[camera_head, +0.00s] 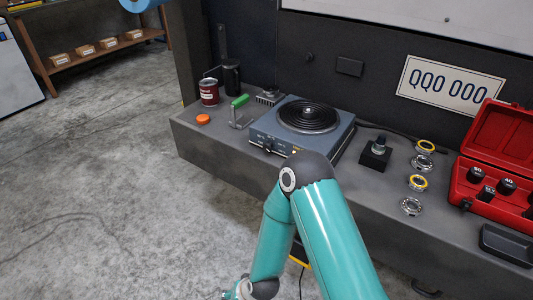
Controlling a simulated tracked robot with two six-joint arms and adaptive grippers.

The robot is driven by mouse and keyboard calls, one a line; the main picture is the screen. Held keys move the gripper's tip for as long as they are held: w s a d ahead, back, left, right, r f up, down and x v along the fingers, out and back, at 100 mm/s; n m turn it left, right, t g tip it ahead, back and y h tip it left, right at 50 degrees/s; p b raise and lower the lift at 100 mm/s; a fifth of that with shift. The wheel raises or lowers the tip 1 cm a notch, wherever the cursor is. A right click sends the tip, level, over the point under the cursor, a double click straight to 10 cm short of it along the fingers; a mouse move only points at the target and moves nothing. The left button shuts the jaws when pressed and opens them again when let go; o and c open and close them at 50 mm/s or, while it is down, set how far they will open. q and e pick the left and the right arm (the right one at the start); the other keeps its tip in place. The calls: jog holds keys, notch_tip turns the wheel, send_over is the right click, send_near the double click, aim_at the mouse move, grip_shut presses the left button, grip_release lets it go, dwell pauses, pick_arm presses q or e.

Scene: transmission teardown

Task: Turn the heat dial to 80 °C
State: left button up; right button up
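The hot plate (267,126) is a blue-grey box with a dark coil burner (307,116) on top, standing on the grey workbench. A small dark control (268,149) shows on its front face, likely the heat dial; its markings are too small to read. My teal arm, coming in from the bottom right, bends in front of the bench and hides part of the hot plate's front right. That arm's wrist reaches the bottom edge, and its gripper is out of frame. My other gripper is not in view either.
A green-handled tool (240,101), an orange cap (203,119) and a red can (209,92) stand left of the hot plate. Right of it are a black block with a knob (375,155), several metal rings (411,206) and an open red case (500,145).

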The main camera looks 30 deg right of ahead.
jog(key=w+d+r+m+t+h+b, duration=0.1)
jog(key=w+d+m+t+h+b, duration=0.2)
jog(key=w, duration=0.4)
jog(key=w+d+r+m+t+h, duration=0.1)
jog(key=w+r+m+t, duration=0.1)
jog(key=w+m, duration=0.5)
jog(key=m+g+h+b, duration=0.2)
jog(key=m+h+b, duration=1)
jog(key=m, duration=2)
send_near(266, 149)
pick_arm(q)
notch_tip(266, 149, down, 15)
jog(key=p, duration=0.1)
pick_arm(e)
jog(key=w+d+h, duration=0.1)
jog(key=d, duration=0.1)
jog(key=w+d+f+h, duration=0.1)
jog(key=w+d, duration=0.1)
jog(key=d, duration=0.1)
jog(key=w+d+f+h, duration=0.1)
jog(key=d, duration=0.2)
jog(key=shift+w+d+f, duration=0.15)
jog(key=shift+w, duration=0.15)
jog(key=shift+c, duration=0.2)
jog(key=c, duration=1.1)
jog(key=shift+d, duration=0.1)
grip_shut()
